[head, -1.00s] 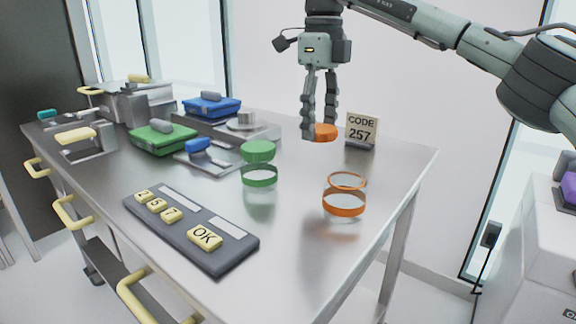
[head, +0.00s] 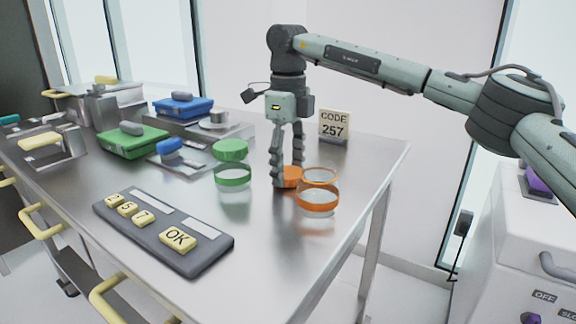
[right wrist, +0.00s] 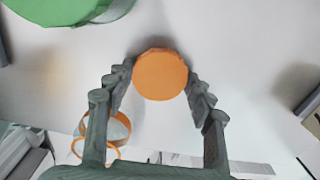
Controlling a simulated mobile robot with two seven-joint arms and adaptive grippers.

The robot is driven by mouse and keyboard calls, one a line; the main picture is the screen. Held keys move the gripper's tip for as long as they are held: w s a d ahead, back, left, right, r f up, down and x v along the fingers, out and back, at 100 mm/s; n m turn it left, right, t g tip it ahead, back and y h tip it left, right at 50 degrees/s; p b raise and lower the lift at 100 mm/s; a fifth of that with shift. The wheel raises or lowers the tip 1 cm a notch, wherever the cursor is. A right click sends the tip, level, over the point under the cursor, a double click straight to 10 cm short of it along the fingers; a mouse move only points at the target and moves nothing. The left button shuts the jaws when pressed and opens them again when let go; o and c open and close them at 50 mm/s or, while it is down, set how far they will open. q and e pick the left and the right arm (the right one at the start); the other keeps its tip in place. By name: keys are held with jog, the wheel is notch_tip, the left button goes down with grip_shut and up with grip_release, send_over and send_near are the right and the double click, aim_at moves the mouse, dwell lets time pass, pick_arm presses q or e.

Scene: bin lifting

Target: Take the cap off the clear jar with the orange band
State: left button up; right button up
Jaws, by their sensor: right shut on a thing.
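The clear jar with the orange band (head: 318,197) stands upright on the metal table, and its mouth is open. My right gripper (head: 287,180) points down just left of and behind this jar. It is shut on the orange cap (head: 291,173), low near the tabletop and off the jar. I cannot tell whether the cap touches the table. In the right wrist view the orange cap (right wrist: 160,75) sits between both fingers, and the jar's orange rim (right wrist: 103,130) shows at lower left. My left gripper is not in view.
A green-banded jar with a green cap (head: 231,150) stands left of my right gripper. A keypad (head: 165,234) lies at the front, and a CODE 257 sign (head: 334,125) stands behind. Green (head: 131,142) and blue (head: 183,107) boxes are at the back left. The table's front right is clear.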

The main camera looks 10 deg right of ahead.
jog(key=shift+f, duration=0.1)
jog(key=o, duration=1.3)
